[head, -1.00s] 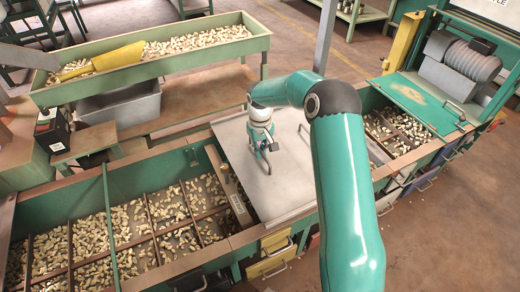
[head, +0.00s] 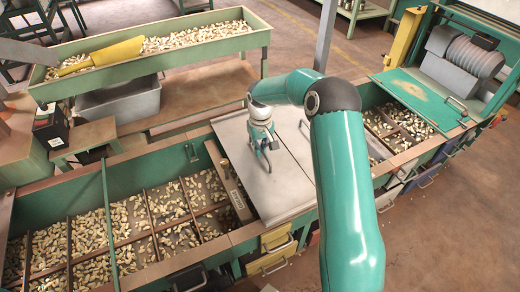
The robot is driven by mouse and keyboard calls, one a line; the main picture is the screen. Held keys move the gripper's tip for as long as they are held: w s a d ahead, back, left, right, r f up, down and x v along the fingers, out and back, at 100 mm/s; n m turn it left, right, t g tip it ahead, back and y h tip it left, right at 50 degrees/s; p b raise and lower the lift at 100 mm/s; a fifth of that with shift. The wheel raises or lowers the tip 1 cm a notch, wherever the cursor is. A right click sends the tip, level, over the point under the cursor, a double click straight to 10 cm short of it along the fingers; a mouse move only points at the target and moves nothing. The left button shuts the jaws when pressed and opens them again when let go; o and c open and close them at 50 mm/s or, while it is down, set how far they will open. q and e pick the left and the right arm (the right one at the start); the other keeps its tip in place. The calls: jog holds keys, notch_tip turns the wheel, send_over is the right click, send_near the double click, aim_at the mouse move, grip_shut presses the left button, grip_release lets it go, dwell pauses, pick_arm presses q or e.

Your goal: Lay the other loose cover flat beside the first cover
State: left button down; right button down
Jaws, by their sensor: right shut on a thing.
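Two pale grey metal covers form a broad flat surface across the middle of the long green hopper bench. My right gripper (head: 266,143) is shut on the handle of the left cover (head: 264,192), with the arm reaching over from the right. This cover looks flat or nearly so; whether a small gap is left under it, I cannot tell. The other cover (head: 294,118) lies against its right side, with its own bar handle (head: 305,130). My right arm hides much of that cover's right part. My left gripper is not in view.
Open divided bins of nuts (head: 130,230) lie left of the covers, and more nut bins (head: 400,130) lie right. A green lid (head: 420,95) with a handle is at far right. A green trough (head: 200,45) with a yellow scoop (head: 105,58) stands behind.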

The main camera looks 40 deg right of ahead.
jog(key=shift+f+b, duration=0.35)
jog(key=shift+f, duration=0.1)
dwell(0.3)
jog(key=c, duration=1.2)
grip_release()
notch_tip(320, 180, up, 12)
notch_tip(320, 180, up, 8)
jog(key=p, duration=0.8)
jog(key=shift+f, duration=0.1)
